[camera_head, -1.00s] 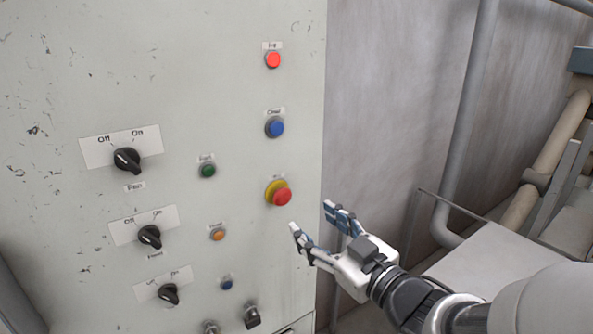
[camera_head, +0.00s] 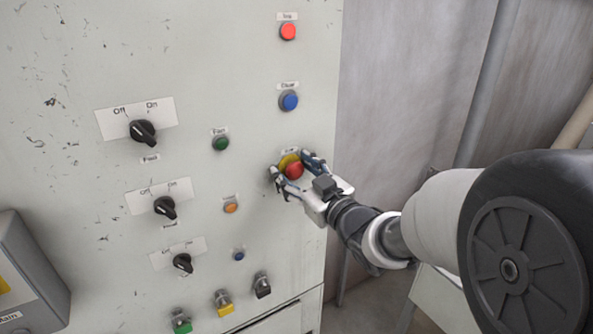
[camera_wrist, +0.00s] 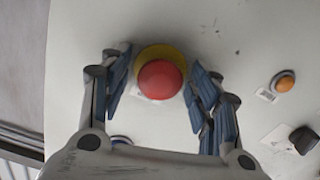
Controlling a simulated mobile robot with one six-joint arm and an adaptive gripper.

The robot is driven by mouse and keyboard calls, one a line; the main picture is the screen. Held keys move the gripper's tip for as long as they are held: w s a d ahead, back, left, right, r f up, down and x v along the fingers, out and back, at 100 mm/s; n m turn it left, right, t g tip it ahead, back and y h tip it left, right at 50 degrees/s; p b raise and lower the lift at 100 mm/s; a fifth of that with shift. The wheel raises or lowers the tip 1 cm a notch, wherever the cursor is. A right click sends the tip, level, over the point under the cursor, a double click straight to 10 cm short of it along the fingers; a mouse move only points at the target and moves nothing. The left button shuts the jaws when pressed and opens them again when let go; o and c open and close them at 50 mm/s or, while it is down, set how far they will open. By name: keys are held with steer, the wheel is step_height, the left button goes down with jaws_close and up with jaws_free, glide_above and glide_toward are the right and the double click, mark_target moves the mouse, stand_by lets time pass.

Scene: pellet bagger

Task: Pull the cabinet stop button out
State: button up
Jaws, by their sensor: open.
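The cabinet stop button (camera_head: 293,170) is a red mushroom head on a yellow ring (camera_head: 288,159), on the right side of the pale cabinet face (camera_head: 240,60). It also shows in the wrist view, with the red head (camera_wrist: 160,80) between my fingers and the yellow ring partly behind it. My gripper (camera_head: 294,168) is open, with one finger on each side of the red head. In the wrist view my gripper (camera_wrist: 161,85) shows gaps between both fingers and the head. Whether the button is in or out cannot be told.
A blue button (camera_head: 289,101) and a lit red button (camera_head: 288,31) sit above the stop button. A green button (camera_head: 221,143), an orange button (camera_head: 231,206) and black rotary switches (camera_head: 143,132) are to the left. A grey box (camera_head: 28,275) stands at the lower left.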

steer(key=shift+c, duration=0.2)
jaws_close()
stand_by(0.4)
